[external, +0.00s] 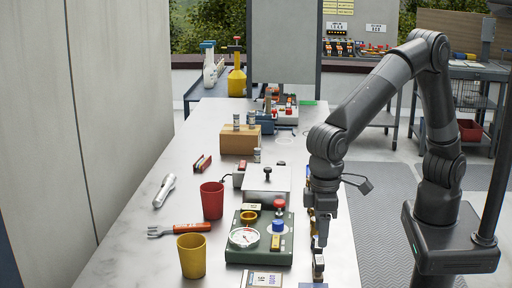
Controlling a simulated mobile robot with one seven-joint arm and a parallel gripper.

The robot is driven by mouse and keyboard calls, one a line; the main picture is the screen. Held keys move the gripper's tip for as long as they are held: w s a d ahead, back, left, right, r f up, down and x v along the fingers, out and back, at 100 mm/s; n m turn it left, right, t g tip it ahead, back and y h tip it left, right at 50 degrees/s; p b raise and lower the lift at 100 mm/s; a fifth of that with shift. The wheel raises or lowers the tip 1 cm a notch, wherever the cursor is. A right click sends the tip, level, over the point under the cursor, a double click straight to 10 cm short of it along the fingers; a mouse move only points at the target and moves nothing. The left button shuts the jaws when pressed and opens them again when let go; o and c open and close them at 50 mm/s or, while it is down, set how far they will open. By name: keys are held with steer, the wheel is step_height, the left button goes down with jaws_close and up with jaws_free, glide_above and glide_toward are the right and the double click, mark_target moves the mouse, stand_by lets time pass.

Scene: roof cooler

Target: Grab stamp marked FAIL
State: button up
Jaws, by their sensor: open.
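No FAIL marking can be read in the external view. A red-topped knob (279,204) and a blue-topped knob (277,227) stand on a green gauge panel (236,254) on the metal bench; I cannot tell whether either is a stamp. A black knob (267,171) stands on a pale plate (276,184) behind the panel. My gripper (319,243) points down at the bench's right side, right of the green panel. It is open, seems empty, and is apart from the knobs. Brass-coloured parts show close by it; their contact with it is unclear.
A red cup (212,201), a yellow cup (191,257), an orange-handled tool (180,229) and a flashlight (165,190) are on the left. A cardboard box (240,140) stands farther back. A labelled card (262,280) lies in front. The bench's left side has bare metal.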

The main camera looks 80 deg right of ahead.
mark_target(319, 259)
step_height(319, 259, down, 7)
steer(key=shift+s+a+f, duration=0.1)
steer(key=shift+a+f, duration=0.05)
stand_by(0.4)
steer(key=shift+c, duration=0.4)
steer(key=c, duration=0.7)
